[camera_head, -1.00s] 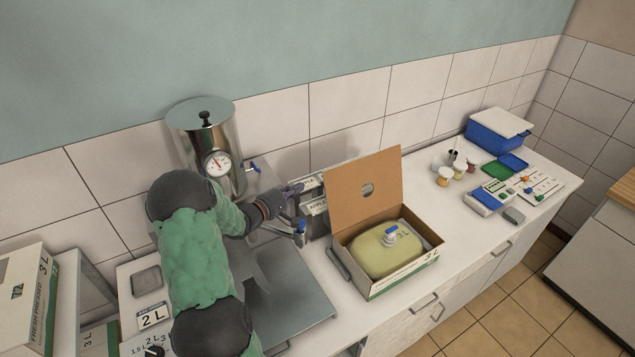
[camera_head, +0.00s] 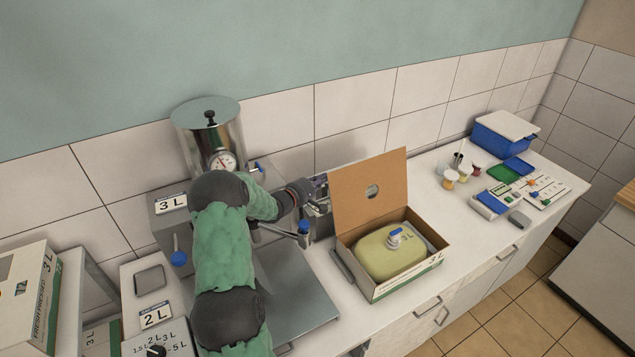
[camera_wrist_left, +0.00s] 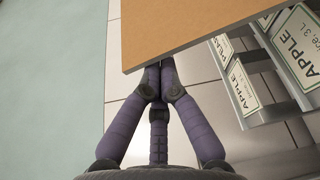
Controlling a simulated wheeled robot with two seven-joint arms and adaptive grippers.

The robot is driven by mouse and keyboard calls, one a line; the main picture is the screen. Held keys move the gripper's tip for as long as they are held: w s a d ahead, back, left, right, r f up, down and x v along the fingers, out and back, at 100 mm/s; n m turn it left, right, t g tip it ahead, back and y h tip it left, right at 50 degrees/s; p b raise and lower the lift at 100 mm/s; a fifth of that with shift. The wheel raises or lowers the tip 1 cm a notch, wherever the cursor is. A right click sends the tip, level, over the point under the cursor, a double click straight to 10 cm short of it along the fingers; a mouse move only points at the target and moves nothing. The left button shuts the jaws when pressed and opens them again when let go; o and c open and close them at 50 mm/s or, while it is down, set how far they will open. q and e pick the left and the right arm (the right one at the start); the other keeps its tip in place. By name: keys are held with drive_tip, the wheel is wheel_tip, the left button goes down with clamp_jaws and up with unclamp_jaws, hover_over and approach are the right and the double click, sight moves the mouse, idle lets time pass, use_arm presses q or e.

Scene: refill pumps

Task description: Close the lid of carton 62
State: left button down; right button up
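An open carton (camera_head: 402,279) stands on the counter with a filled yellowish bag (camera_head: 385,257) inside, a blue-and-white cap on top. No number 62 is readable. My left gripper (camera_head: 322,184) is behind the lid's left edge in the head view. In the left wrist view its purple fingers (camera_wrist_left: 158,72) are drawn together, with nothing visible between them. The tips reach the edge of the brown lid (camera_wrist_left: 190,25), which partly hides them; contact cannot be told. My right gripper is not in view.
A steel tank with a gauge (camera_head: 207,138) stands at the back left. Label holders reading APPLE (camera_wrist_left: 243,90) sit close beside the gripper. A blue box (camera_head: 500,142) and small jars stand further right. The counter right of the carton is partly clear.

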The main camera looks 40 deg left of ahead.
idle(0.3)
use_arm(q)
drive_tip(key=shift+s+d+r+m+b, duration=0.15)
drive_tip(key=shift+d+r+m+b, duration=0.1)
drive_tip(key=shift+d, duration=0.4)
drive_tip(key=shift+s+d+r+m+b, duration=0.15)
drive_tip(key=shift+d+m+b, duration=0.1)
drive_tip(key=shift+d, duration=0.35)
drive_tip(key=s+d+p, duration=0.1)
drive_tip(key=d, duration=0.5)
drive_tip(key=shift+s+r+t, duration=0.3)
drive_tip(key=shift+s+r, duration=0.1)
drive_tip(key=shift+r, duration=0.05)
drive_tip(key=s, duration=1.2)
drive_tip(key=shift+d+r, duration=0.35)
